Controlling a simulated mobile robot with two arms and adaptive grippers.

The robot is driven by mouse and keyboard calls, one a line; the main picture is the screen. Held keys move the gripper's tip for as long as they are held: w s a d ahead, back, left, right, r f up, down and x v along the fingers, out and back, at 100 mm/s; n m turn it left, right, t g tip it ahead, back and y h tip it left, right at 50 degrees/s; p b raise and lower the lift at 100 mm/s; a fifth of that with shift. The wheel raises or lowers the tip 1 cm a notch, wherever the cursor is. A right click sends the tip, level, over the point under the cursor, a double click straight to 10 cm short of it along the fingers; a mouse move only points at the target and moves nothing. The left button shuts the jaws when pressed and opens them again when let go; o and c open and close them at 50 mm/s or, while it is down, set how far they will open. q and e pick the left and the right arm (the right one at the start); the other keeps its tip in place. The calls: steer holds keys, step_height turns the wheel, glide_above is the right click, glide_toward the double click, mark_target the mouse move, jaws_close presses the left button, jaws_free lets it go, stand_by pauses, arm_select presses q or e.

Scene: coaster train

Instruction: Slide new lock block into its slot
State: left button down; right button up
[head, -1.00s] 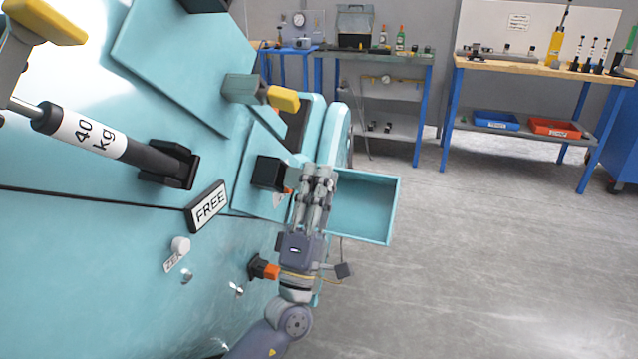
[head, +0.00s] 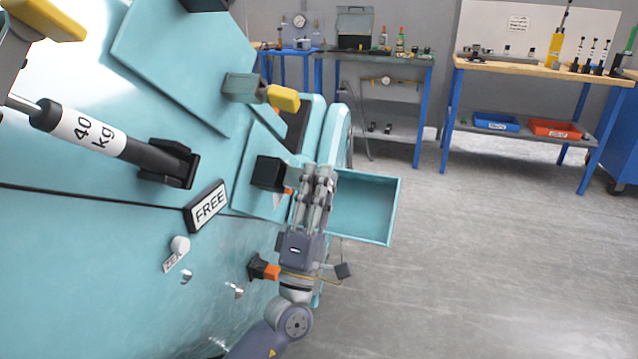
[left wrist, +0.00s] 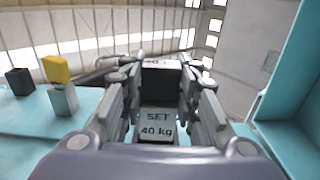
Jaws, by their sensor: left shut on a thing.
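My left gripper (head: 320,172) is at the right end of the teal train body, beside a black block-shaped fitting (head: 269,172) and over the near left side of an open teal tray. In the left wrist view its fingers are closed around a dark block (left wrist: 160,64) at their tips. A pale plate reading "SET 40 kg" (left wrist: 157,125) shows between the fingers. I cannot tell whether it belongs to the held block or lies beyond it. The slot is hidden, and I cannot tell whether the block touches it. My right gripper is not in view.
The open teal tray (head: 394,212) looks empty. A "FREE" sign (head: 208,207), a black cylinder marked "40 kg" (head: 90,135) and a yellow-ended lever (head: 283,98) are on the train body. Workbenches (head: 540,68) stand behind. The floor at right is clear.

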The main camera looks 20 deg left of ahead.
mark_target(290, 188)
arm_select(q)
steer(key=shift+w+a+b, duration=0.1)
steer(key=shift+a+b, duration=0.65)
steer(key=shift+a, duration=1.75)
steer(key=c, duration=1.2)
jaws_free()
steer(key=shift+r, duration=0.1)
steer(key=shift+o, duration=0.2)
steer(key=shift+w, duration=0.1)
steer(key=v, duration=0.7)
steer(key=shift+f, duration=0.4)
steer(key=shift+d, duration=0.1)
